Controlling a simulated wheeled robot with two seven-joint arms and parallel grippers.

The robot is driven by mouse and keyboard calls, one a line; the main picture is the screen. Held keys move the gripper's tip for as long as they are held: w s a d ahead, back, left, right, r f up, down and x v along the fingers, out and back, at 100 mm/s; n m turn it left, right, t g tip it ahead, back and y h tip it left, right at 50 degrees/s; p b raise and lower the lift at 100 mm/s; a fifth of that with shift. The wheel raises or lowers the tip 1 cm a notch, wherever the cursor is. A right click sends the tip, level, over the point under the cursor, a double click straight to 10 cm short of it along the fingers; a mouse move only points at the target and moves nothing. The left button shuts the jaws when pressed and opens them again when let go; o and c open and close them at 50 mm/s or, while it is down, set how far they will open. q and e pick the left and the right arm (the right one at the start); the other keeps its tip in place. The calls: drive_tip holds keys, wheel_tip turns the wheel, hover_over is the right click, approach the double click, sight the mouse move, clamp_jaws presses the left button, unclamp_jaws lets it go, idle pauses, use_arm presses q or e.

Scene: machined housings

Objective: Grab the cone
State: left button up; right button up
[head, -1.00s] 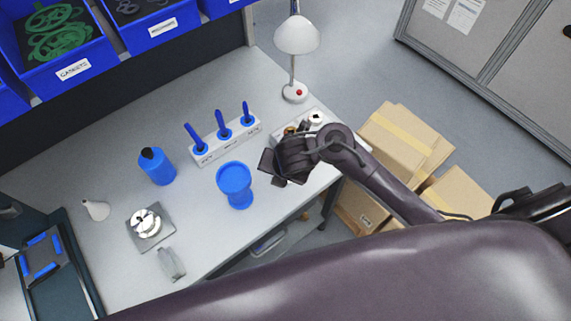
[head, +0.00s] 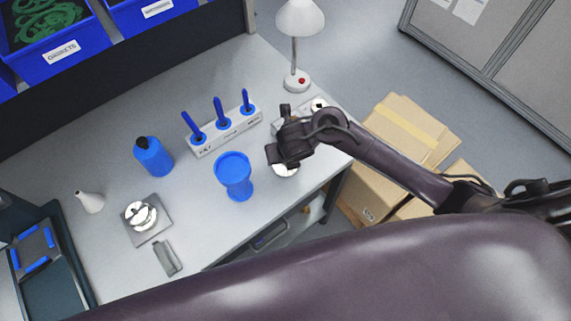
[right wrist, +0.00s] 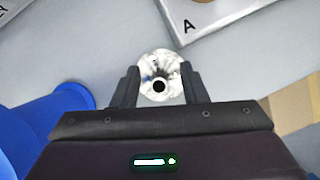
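A shiny, round metal piece with a dark hole in its middle (right wrist: 160,76) lies between the fingertips of my right gripper (right wrist: 160,88) in the right wrist view. It looks like the cone seen from above. In the head view a pale round edge of it (head: 286,170) shows below the right gripper (head: 284,160). The gripper's fingers stand apart on either side of the piece; contact is not clear. My left gripper is not in view.
A blue goblet (head: 234,176) stands just left of the right gripper. A white rack with blue tools (head: 225,134), a blue bottle (head: 153,157), a scale (head: 158,232) and a lamp (head: 298,45) share the table. Cardboard boxes (head: 410,130) stand beyond its right edge.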

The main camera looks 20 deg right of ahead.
clamp_jaws()
drive_tip(key=shift+r, duration=0.1)
idle(0.3)
